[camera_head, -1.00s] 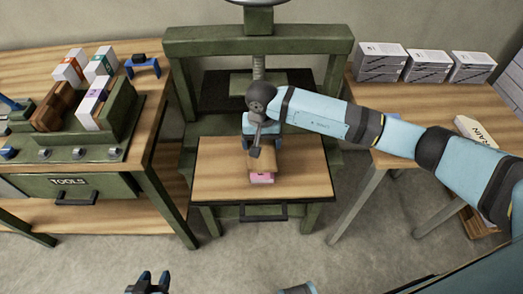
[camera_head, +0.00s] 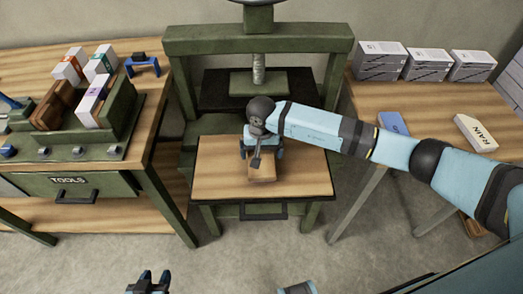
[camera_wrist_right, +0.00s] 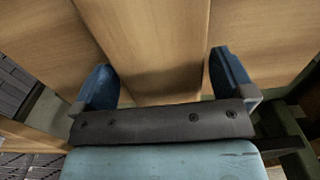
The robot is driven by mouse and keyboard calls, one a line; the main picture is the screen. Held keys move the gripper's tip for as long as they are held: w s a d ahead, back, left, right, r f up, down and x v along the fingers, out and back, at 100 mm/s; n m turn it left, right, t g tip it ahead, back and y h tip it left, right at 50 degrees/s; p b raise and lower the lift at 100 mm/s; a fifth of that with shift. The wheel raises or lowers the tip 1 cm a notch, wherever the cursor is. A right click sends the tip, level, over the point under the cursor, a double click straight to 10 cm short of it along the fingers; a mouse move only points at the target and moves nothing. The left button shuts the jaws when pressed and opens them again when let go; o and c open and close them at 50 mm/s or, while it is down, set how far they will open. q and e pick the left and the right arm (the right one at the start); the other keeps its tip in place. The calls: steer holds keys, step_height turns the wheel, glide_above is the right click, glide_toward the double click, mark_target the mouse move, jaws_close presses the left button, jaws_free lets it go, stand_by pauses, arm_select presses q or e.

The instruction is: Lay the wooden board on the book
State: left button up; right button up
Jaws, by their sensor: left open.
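The wooden board (camera_head: 262,172) is on the worktop in front of the green press, under my right gripper (camera_head: 262,152). In the right wrist view the board (camera_wrist_right: 155,45) lies between the two blue fingers of the right gripper (camera_wrist_right: 165,85). The fingers are wide apart; a narrow gap shows at the right one, and I cannot tell whether they grip. The pink book is hidden now, so its contact with the board cannot be seen. My left gripper (camera_head: 150,280) is open and empty at the bottom edge, far from the board.
The green press (camera_head: 258,45) stands behind its wooden worktop (camera_head: 215,170). The left bench holds a green rack (camera_head: 118,115) of blocks and tools. The right table has boxes (camera_head: 380,62), a white RAIN book (camera_head: 475,132) and a blue book (camera_head: 393,123), close to my right arm.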

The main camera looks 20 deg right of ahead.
mark_target(261, 153)
steer(key=shift+r, duration=0.2)
step_height(261, 153, up, 12)
steer(key=shift+b, duration=0.45)
stand_by(0.3)
